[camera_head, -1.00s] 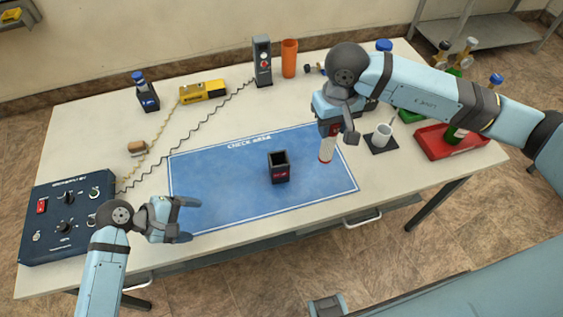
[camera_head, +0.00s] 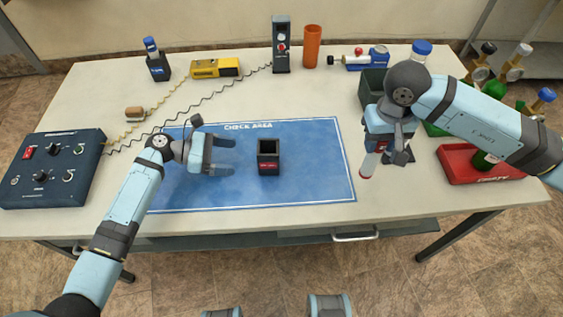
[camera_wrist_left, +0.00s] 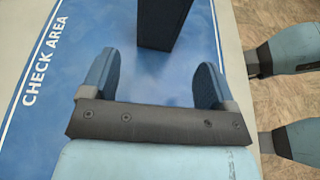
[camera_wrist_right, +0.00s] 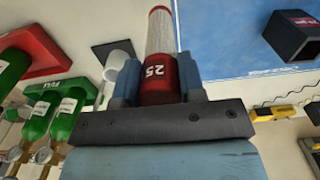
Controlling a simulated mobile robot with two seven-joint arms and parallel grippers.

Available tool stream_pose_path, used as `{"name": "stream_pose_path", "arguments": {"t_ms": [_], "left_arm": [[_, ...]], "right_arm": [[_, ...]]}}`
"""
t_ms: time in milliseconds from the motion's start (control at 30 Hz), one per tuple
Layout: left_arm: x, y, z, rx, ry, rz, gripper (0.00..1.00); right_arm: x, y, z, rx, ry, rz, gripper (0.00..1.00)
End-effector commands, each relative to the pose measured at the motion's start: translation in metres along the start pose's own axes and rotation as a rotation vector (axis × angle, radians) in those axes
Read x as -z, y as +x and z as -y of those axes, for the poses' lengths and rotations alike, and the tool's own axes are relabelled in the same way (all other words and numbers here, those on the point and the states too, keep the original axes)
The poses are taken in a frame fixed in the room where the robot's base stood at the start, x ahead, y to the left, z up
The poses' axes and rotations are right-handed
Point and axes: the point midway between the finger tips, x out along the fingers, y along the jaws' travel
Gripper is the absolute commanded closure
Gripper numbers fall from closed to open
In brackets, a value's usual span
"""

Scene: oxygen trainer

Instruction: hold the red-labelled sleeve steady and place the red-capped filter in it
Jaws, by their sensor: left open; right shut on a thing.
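The red-labelled sleeve (camera_head: 268,157) is a dark, open-topped square box standing upright on the blue mat. It also shows in the left wrist view (camera_wrist_left: 166,22) and right wrist view (camera_wrist_right: 296,36). My left gripper (camera_head: 231,156) is open and empty, just left of the sleeve, fingers pointing towards it and apart from it. My right gripper (camera_head: 384,152) is shut on the red-capped filter (camera_wrist_right: 160,62), around its red cap marked 25. The filter's pale body hangs down in the head view (camera_head: 369,164), near the mat's right edge. The sleeve's inside is dark.
The blue check area mat (camera_head: 310,185) is otherwise clear. A control box (camera_head: 50,165) is at left; cables cross the back left.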

Motion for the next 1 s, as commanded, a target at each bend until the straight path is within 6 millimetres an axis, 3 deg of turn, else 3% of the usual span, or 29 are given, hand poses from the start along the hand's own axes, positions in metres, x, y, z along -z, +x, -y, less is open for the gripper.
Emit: {"name": "stream_pose_path", "arguments": {"t_ms": [267,600,667,1000], "left_arm": [[0.005,0.016,-0.001,0.001,-0.005,0.004,0.19],[0.005,0.066,-0.001,0.001,-0.002,0.004,0.19],[-0.001,0.072,-0.001,0.001,-0.006,0.005,0.19],[0.001,0.099,-0.001,0.0,-0.005,0.002,0.19]], "right_arm": [[0.0,0.013,0.0,0.0,0.0,0.0,1.0],[0.0,0.043,0.0,0.0,0.0,0.0,1.0],[0.0,0.031,0.0,0.0,0.0,-0.001,1.0],[0.0,0.026,0.0,0.0,0.0,0.0,1.0]]}}
